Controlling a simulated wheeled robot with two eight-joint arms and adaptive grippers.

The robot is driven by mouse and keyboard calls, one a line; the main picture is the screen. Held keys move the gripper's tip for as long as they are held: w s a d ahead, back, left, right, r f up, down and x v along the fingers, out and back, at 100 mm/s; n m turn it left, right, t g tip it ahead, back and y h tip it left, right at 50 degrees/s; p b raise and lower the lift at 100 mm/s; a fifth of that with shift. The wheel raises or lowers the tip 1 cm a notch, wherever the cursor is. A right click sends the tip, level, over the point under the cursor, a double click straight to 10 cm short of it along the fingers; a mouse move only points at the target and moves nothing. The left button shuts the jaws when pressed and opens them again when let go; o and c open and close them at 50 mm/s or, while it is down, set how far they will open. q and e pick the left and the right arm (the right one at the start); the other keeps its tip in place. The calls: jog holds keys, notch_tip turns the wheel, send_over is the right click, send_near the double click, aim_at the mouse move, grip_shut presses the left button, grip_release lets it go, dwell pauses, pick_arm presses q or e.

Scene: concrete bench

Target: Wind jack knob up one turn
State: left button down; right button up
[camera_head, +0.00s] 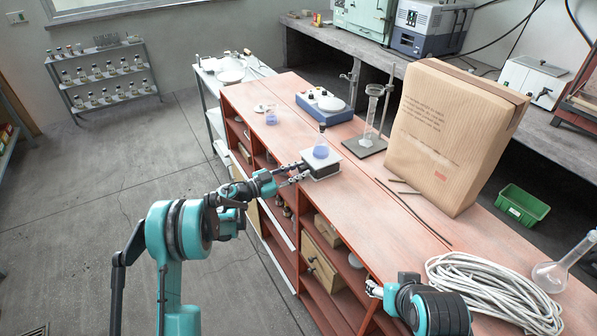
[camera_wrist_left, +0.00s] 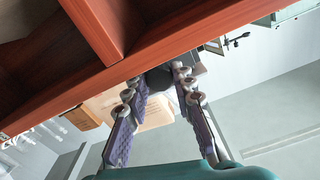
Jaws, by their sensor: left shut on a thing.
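The lab jack (camera_head: 322,168) stands at the left edge of the red bench, with a grey plate on top. A small beaker of blue liquid (camera_head: 320,151) sits upright on the plate. My left gripper (camera_head: 299,174) reaches the jack's near left side and is shut on its knob. In the left wrist view the dark round knob (camera_wrist_left: 160,78) lies between the fingertips of the left gripper (camera_wrist_left: 158,82), partly hidden by them. My right gripper (camera_head: 373,289) is at the bench's front edge, away from the jack; its fingers are too small to read.
The red bench (camera_head: 283,93) also bears a stirrer hotplate (camera_head: 322,107), another blue beaker (camera_head: 271,117), a stand with a glass cylinder (camera_head: 370,112), a large paper bag (camera_head: 450,135), thin rods (camera_head: 413,212), coiled cable (camera_head: 485,285) and a flask (camera_head: 550,276). Bare bench lies right of the jack.

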pick_arm(q)
jog(key=c, duration=1.5)
grip_release()
jog(key=shift+c, duration=0.2)
jog(key=v, duration=1.2)
